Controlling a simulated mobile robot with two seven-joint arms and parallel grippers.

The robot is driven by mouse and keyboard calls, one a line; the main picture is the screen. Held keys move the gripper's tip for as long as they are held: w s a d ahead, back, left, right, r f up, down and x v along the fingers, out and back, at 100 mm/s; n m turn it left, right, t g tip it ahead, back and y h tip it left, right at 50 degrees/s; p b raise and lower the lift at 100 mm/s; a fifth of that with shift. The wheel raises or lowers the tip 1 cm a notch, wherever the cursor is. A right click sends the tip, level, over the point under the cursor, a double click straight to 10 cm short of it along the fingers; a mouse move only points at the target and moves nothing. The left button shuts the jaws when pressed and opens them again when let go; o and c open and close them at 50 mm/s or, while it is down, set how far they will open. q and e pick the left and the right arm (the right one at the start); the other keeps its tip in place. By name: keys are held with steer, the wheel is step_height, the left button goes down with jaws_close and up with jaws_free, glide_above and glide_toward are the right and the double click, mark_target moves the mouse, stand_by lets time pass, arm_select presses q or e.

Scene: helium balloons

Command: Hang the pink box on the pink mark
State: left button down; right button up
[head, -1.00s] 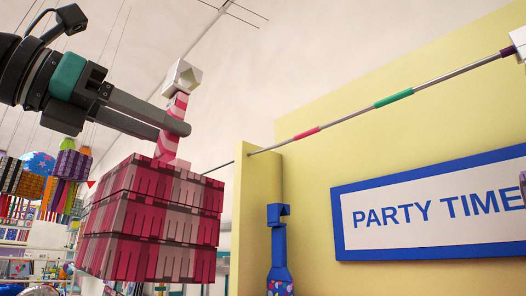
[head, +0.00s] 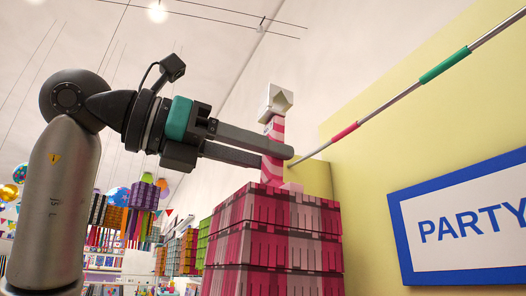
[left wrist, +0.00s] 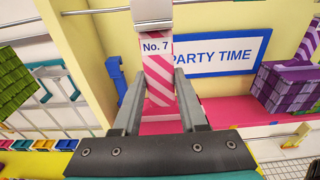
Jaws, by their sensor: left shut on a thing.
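The pink plaid box (head: 272,240) hangs upright below a pink striped neck (head: 274,135) topped by a white hook (head: 275,100). My left gripper (head: 285,155) is shut on the neck, which reads "No. 7" in the left wrist view (left wrist: 158,70). The pink mark (head: 344,132) is a band on a slanting silver rod (head: 400,97), right of the hook and a little lower in the head view. The hook appears apart from the mark. In the left wrist view the hook (left wrist: 152,12) is near the rod. My right gripper is not in view.
A green band (head: 444,64) is farther up the rod. A yellow wall (head: 362,170) with a blue-framed "PARTY" sign (head: 470,222) stands behind. Other hanging boxes and balloons are at lower left. A purple box (left wrist: 290,85) shows at right in the left wrist view.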

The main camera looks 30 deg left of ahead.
arm_select(q)
steer(key=p+x, duration=0.1)
steer(key=x, duration=0.4)
steer(key=shift+r, duration=0.15)
steer(key=shift+p+x, duration=0.5)
steer(key=shift+x, duration=0.95)
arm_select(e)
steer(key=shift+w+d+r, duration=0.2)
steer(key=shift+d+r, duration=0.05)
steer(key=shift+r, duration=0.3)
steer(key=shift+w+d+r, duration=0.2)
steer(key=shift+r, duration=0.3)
arm_select(q)
steer(key=shift+w+d+r, duration=0.1)
steer(key=shift+w+d, duration=0.05)
steer(key=shift+w, duration=0.05)
steer(key=shift+w+d, duration=0.25)
steer(key=shift+w, duration=0.1)
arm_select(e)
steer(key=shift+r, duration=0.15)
arm_select(q)
steer(key=shift+w+d, duration=0.1)
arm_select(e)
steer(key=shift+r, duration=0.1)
